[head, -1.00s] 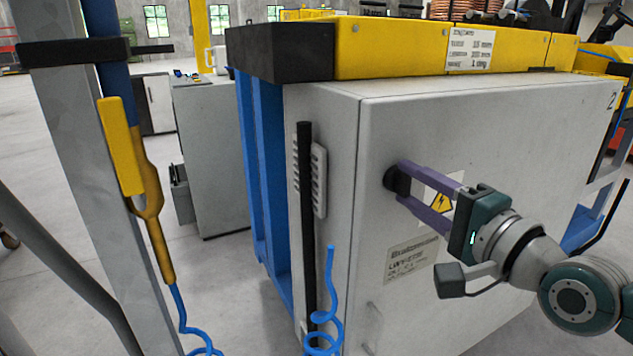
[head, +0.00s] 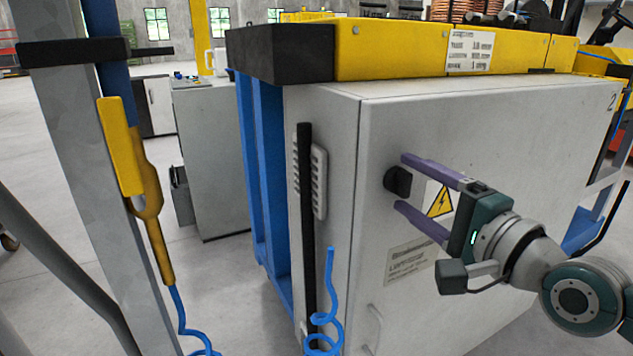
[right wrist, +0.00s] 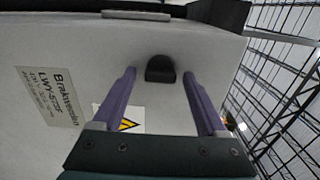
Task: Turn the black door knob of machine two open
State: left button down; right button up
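The black door knob (head: 397,181) sits on the light grey door of machine two (head: 480,140), which carries a "2" at its upper right corner. The door looks closed. My right gripper (head: 402,181) is open, with its purple fingers above and below the knob in the head view and clear of it. In the right wrist view the knob (right wrist: 160,69) lies between and just beyond the open fingertips (right wrist: 160,72). The knob looks turned at a slant in the head view. My left gripper is not in view.
A yellow warning sign (head: 440,202) and a label plate (head: 411,259) are on the door, with a handle (head: 374,328) lower down. A grey post with a yellow tool (head: 145,180) and blue coiled cable stands at the left.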

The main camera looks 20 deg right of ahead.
jog(key=s+p, duration=0.1)
jog(key=s, duration=0.9)
jog(key=shift+d, duration=0.4)
jog(key=shift+w, duration=0.1)
